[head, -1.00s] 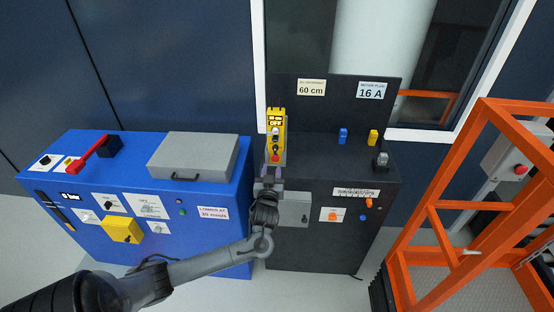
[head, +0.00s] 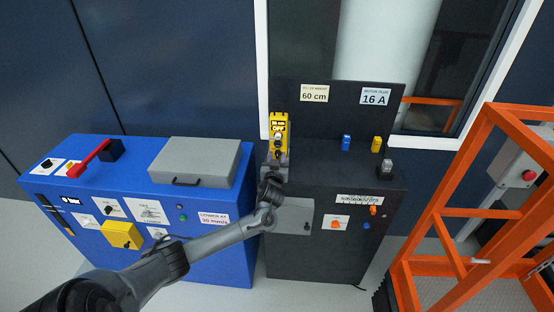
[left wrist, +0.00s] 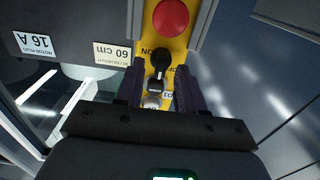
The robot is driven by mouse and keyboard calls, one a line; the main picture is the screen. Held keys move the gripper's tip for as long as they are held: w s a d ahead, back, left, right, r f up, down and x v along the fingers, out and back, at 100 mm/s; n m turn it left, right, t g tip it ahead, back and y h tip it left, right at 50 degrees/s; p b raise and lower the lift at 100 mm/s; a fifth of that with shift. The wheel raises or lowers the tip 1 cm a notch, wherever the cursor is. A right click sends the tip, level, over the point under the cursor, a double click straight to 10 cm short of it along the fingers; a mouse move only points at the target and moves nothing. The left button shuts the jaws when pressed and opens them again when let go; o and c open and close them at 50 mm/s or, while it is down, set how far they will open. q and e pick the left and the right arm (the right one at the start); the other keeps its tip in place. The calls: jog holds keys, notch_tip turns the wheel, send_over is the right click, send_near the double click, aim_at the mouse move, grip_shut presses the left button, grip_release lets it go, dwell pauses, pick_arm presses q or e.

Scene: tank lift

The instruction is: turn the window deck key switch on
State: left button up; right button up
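The yellow switch box (head: 279,122), lettered OFF, stands upright at the left of the black window deck (head: 330,190). In the left wrist view its yellow face shows upside down with a red button (left wrist: 171,17). A black key-like knob (left wrist: 161,59) sits on that face, and a silver round part (left wrist: 153,98) lies below it in the picture. My left gripper (head: 276,158) is in front of the box's lower part and hides the red button in the head view. Its two dark fingers (left wrist: 159,82) are apart, one on each side of the knob, with gaps visible. My right gripper is out of view.
A blue console (head: 220,220) with a grey lid box and red lever stands left. The deck carries a blue plug (head: 346,143), a yellow plug (head: 376,144) and a grey switch (head: 386,168). An orange frame (head: 415,230) stands right.

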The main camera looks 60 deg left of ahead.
pick_arm(q)
jog(key=shift+c, duration=0.4)
grip_shut()
